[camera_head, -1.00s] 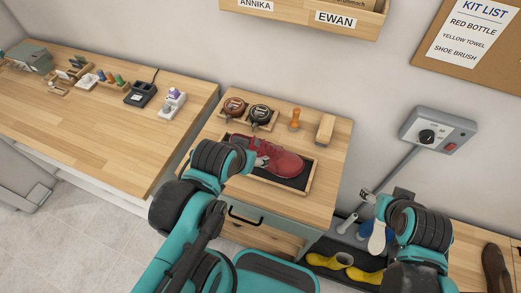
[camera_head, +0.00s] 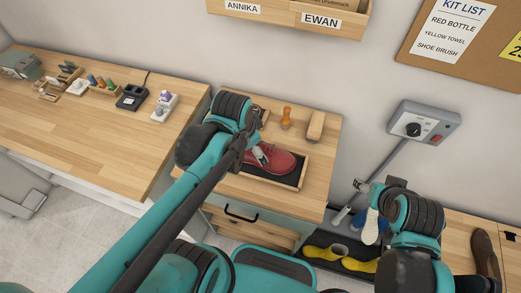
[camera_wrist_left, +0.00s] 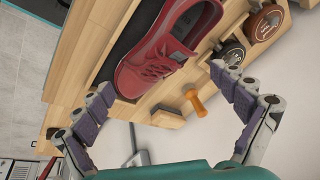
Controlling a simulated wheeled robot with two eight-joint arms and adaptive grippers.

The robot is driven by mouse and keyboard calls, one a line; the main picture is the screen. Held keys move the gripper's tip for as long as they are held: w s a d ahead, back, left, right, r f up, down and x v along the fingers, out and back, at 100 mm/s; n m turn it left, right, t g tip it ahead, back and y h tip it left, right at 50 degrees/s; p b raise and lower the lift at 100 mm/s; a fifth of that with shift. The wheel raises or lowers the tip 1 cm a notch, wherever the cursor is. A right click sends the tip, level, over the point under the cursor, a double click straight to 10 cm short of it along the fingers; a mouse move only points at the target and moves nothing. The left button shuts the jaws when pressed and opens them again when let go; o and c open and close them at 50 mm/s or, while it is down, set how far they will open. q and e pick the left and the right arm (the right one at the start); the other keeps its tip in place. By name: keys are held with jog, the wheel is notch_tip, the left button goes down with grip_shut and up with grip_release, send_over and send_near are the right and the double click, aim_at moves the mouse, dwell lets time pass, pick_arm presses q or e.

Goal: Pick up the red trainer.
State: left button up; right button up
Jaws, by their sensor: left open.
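The red trainer (camera_head: 278,161) lies in a dark-lined wooden tray (camera_head: 302,175) on the small wooden cabinet top. My left arm hides its left part in the head view. My left gripper (camera_head: 258,154) is over the trainer in that view. In the left wrist view the trainer (camera_wrist_left: 160,55) shows laces and opening, and the open left gripper (camera_wrist_left: 162,82) has its fingers spread with nothing held between them. My right gripper (camera_head: 361,186) is at the right, away from the trainer; its fingers are too small to read.
An orange-handled tool (camera_head: 286,118) and a wooden block-shaped brush (camera_head: 316,125) stand behind the tray. Two round tins (camera_wrist_left: 249,35) sit beside it in the wrist view. Yellow footwear (camera_head: 322,252) lies low at the right. The long bench (camera_head: 110,130) at left has much bare top.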

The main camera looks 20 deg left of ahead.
aim_at(261, 146)
pick_arm(q)
jog(key=w+m+g, duration=0.1)
jog(key=m, duration=0.1)
jog(key=w+d+f+m+g+p, duration=0.1)
jog(key=m, duration=0.2)
jog(key=w+f+m+g+p, duration=0.1)
jog(key=w+m, duration=0.1)
jog(key=shift+d+m, duration=0.2)
jog(key=shift+m, duration=0.1)
jog(key=shift+w+d+f+m+g+p, duration=0.1)
jog(key=shift+w+f+m+g+p, duration=0.3)
jog(key=shift+m, duration=0.4)
notch_tip(261, 146, down, 8)
jog(key=b, duration=0.3)
jog(key=shift+s, duration=0.15)
jog(key=shift+s, duration=0.1)
jog(key=c, duration=1.5)
